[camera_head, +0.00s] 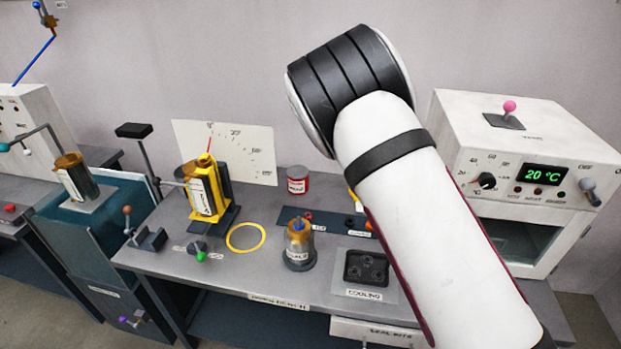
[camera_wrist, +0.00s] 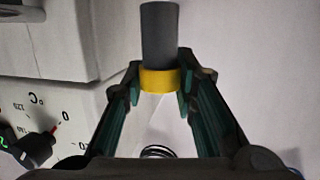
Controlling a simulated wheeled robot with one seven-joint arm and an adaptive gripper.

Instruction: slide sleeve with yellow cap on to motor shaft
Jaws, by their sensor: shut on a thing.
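In the wrist view, my gripper (camera_wrist: 160,82) is shut on the sleeve's yellow cap (camera_wrist: 159,80). The dark grey sleeve (camera_wrist: 159,35) extends from the cap, beyond the fingertips. In the head view, my arm hides my gripper and the sleeve.
The oven (camera_head: 540,150) with a green display stands at the right, and its dial (camera_wrist: 38,148) shows in the wrist view.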

